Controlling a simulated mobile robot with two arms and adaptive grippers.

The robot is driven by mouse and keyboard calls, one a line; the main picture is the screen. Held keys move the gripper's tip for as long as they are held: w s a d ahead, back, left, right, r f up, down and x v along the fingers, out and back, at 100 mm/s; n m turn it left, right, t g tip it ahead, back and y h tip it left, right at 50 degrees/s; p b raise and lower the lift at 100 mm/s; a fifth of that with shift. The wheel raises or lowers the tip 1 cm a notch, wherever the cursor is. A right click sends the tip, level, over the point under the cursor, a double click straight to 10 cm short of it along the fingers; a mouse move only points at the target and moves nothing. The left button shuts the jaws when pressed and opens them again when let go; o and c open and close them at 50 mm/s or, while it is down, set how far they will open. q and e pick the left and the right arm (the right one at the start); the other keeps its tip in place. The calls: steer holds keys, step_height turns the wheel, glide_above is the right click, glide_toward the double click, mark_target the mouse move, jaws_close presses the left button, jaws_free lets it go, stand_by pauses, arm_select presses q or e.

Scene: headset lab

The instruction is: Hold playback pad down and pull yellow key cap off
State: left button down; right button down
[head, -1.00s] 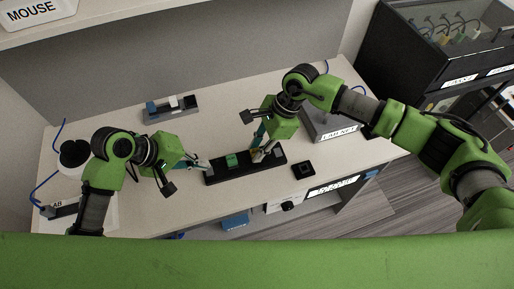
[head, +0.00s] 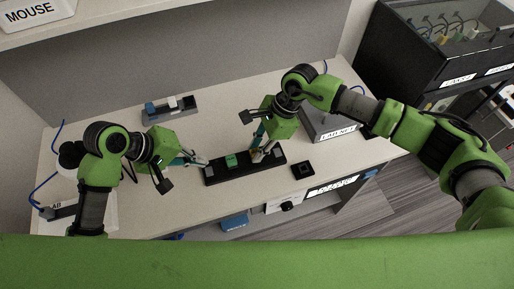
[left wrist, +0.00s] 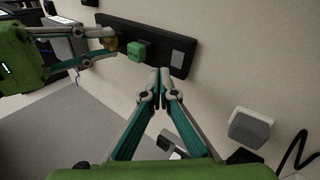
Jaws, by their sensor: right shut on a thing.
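The long black playback pad (head: 219,177) lies on the table in front of me. It carries a green key cap (head: 231,160) near its middle, and a grey square (left wrist: 177,58) shows at one end in the left wrist view. The yellow key cap (left wrist: 111,45) is at the fingers of my right gripper (head: 255,149), which is shut on it and partly hides it. My left gripper (left wrist: 160,72) has its fingertips together, beside the pad's long edge near the grey-square end. I cannot tell whether they touch the pad.
A small black square block (head: 303,170) lies right of the pad. A grey holder with blue and white blocks (head: 170,109) stands at the back. A labelled grey box (head: 322,124) is at the right. The table between pad and back holder is clear.

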mark_target(208, 172)
arm_select(q)
steer(key=shift+f, duration=2.75)
steer(key=shift+s, duration=0.1)
stand_by(0.6)
arm_select(e)
steer(key=c, duration=2.6)
jaws_free()
steer(key=shift+c, duration=1.3)
steer(key=shift+r, duration=0.25)
